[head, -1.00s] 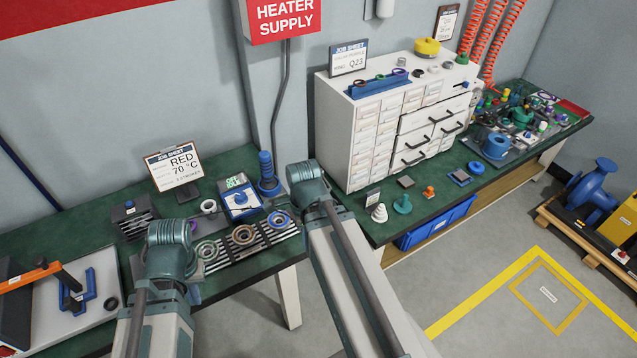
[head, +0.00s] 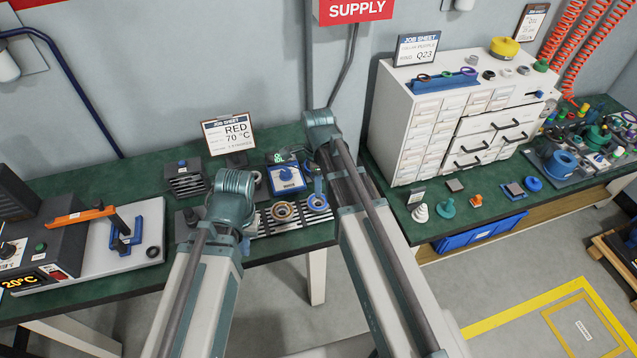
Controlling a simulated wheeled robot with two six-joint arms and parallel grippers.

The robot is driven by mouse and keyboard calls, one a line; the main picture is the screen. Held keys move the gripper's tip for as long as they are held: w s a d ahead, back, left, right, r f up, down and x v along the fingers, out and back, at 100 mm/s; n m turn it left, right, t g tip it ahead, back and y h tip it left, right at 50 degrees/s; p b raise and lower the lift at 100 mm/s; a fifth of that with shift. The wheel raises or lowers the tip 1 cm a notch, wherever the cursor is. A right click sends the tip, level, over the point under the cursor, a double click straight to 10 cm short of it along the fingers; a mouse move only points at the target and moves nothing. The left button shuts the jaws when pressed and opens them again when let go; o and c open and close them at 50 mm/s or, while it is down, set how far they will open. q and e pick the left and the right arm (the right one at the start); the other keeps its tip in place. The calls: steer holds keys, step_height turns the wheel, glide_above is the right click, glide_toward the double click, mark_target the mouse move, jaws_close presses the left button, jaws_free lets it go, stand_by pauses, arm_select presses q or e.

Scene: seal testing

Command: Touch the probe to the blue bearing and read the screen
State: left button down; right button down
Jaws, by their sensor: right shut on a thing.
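The blue bearing (head: 318,203) lies at the right end of a slatted rack on the green bench, beside a brown-ringed bearing (head: 284,211). A blue and white meter (head: 286,179) stands behind them; its small screen (head: 279,157) shows green characters too small to read. My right gripper (head: 319,174) is mostly hidden by its wrist, above the blue bearing. It is shut on a slim blue-grey piece, apparently the probe (head: 318,186). I cannot tell whether its tip touches the bearing. My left gripper (head: 244,246) is at the rack's left front, its fingers hidden by the wrist.
A job sheet (head: 230,135) reading RED 70 °C stands behind the rack. A heater (head: 42,255) showing 20°C is at left with an orange arm. A white drawer cabinet (head: 420,120) stands on the right bench, close to my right arm.

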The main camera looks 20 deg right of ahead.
steer(key=shift+f, duration=0.2)
steer(key=shift+f+b, duration=2.1)
steer(key=shift+b, duration=0.1)
steer(key=shift+f+b, duration=0.7)
steer(key=shift+b, duration=0.05)
stand_by(1.5)
steer(key=c, duration=0.6)
jaws_free()
steer(key=shift+c, duration=0.2)
step_height(320, 180, up, 7)
steer(key=p, duration=0.7)
steer(key=shift+r, duration=0.1)
